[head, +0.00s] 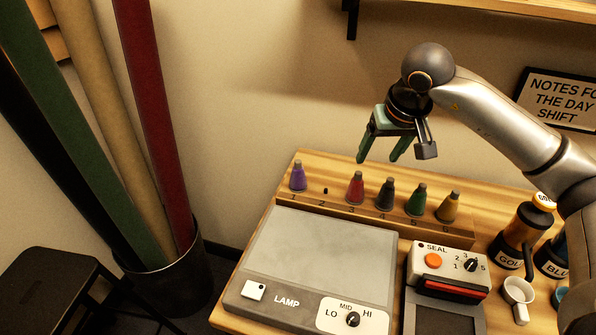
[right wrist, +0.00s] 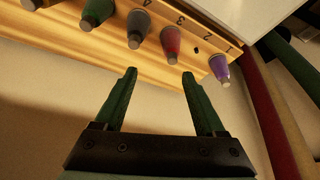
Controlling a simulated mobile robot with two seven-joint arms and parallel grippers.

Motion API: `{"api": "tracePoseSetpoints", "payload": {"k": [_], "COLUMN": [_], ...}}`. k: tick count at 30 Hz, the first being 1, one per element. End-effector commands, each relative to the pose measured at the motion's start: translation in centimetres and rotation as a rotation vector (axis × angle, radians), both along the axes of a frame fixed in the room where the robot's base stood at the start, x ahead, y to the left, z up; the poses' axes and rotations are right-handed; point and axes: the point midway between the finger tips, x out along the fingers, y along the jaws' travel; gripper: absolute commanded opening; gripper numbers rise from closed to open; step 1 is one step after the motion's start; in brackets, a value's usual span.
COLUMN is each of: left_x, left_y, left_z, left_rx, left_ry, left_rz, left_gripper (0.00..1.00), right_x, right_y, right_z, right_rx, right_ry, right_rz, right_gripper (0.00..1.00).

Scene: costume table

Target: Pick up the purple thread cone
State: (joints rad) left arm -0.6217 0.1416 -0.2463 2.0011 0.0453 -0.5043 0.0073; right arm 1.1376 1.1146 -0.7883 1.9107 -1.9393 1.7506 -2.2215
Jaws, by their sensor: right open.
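The purple thread cone (head: 298,176) stands upright at the left end of the wooden thread rack (head: 352,220), at the spot marked 1. In the right wrist view the purple cone (right wrist: 219,68) is at the upper right, outside the fingers. My right gripper (head: 380,158) is open and empty, above and behind the rack, to the right of the purple cone. In the right wrist view its green fingers (right wrist: 159,74) are apart with nothing between them. My left gripper is not in view.
Red (head: 355,187), dark grey (head: 385,194), green (head: 417,200) and yellow (head: 448,207) cones stand along the rack; spot 2 is an empty hole. The lamp panel (head: 320,250) and sealer (head: 448,268) lie in front. A bin of fabric rolls (head: 175,275) stands left.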

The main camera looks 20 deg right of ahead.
Motion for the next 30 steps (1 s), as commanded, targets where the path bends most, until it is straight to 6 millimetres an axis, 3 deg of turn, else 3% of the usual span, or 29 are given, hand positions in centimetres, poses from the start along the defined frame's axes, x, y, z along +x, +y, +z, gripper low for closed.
{"api": "tracePoseSetpoints", "payload": {"k": [1, 6, 12, 15, 20, 30], "left_x": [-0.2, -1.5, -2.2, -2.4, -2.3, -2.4], "left_y": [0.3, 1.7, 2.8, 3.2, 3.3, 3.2], "left_z": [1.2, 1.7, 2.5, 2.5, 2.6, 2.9], "left_rx": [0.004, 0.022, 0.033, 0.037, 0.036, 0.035], "left_ry": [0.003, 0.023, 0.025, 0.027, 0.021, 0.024], "left_rz": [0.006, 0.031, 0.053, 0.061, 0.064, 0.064], "left_gripper": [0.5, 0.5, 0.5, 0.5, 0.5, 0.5], "right_x": [1.4, 5.1, 7.9, 8.5, 9.1, 11.2], "right_y": [1.6, 6.1, 10.7, 12.0, 12.6, 12.1], "right_z": [0.8, 0.9, 1.0, 0.9, 0.1, -5.1], "right_rx": [0.011, 0.012, -0.014, -0.024, -0.031, -0.029], "right_ry": [0.004, 0.008, 0.005, 0.003, 0.003, 0.004], "right_rz": [0.013, 0.034, 0.06, 0.067, 0.07, 0.069], "right_gripper": [0.72, 0.72, 0.72, 0.72, 0.72, 0.72]}}
